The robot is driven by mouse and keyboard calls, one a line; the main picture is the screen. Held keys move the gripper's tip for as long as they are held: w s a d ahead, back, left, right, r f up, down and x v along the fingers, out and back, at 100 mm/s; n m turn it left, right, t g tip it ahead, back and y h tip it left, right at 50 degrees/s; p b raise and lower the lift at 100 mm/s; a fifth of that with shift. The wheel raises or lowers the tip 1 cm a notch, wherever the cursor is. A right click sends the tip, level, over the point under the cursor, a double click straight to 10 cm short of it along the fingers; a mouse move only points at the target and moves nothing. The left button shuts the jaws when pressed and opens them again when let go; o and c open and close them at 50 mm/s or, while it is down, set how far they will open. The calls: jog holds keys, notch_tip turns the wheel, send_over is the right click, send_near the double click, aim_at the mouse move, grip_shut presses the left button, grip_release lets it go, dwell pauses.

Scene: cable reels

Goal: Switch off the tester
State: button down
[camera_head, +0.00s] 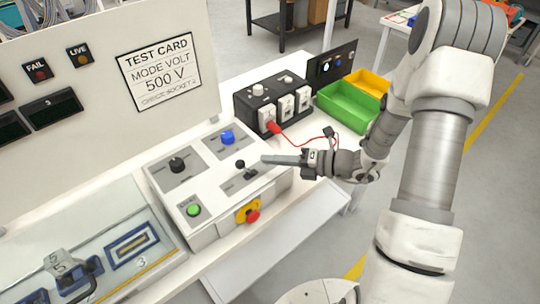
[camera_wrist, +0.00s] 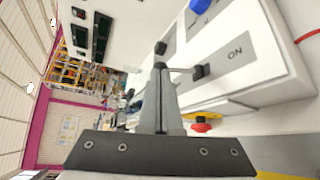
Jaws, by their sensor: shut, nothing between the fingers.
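The tester (camera_head: 205,190) is a white sloped console on the bench. On its top right a small black-tipped lever (camera_head: 240,164) stands on a grey plate. The console also has a black knob (camera_head: 177,164), a blue knob (camera_head: 227,137), a green button (camera_head: 194,210) and a red stop button (camera_head: 252,215).
A black socket box (camera_head: 245,108) with a red plug (camera_head: 273,127) and cable stands behind the console. Green (camera_head: 345,108) and yellow (camera_head: 369,83) bins are at its right. A white panel with a test card (camera_head: 160,73) rises behind. A fixture tray (camera_head: 130,245) lies left.

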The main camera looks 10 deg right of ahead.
jog(key=a+r+v, duration=0.1)
jog(key=r+v, duration=0.1)
jog(key=v, duration=0.9)
jog(key=shift+s+b, duration=0.3)
jog(key=shift+s, duration=0.1)
jog(key=s+a+r+n+g+h, duration=0.35)
jog(key=s+n, duration=0.35)
jog(key=n, duration=0.3)
jog(key=s+a+r+n+g+h, duration=0.35)
jog(key=s+n, duration=0.25)
jog(key=n, duration=0.5)
jog(key=s+d+r+n+t+h, duration=0.1)
jog(key=d+r+n+t+h, duration=0.5)
jog(key=n, duration=0.9)
notch_tip(320, 180, up, 3)
jog(key=shift+d+r+n+t+h, duration=0.2)
jog(key=shift+d+n+t+h, duration=0.1)
jog(key=shift+d+h, duration=0.2)
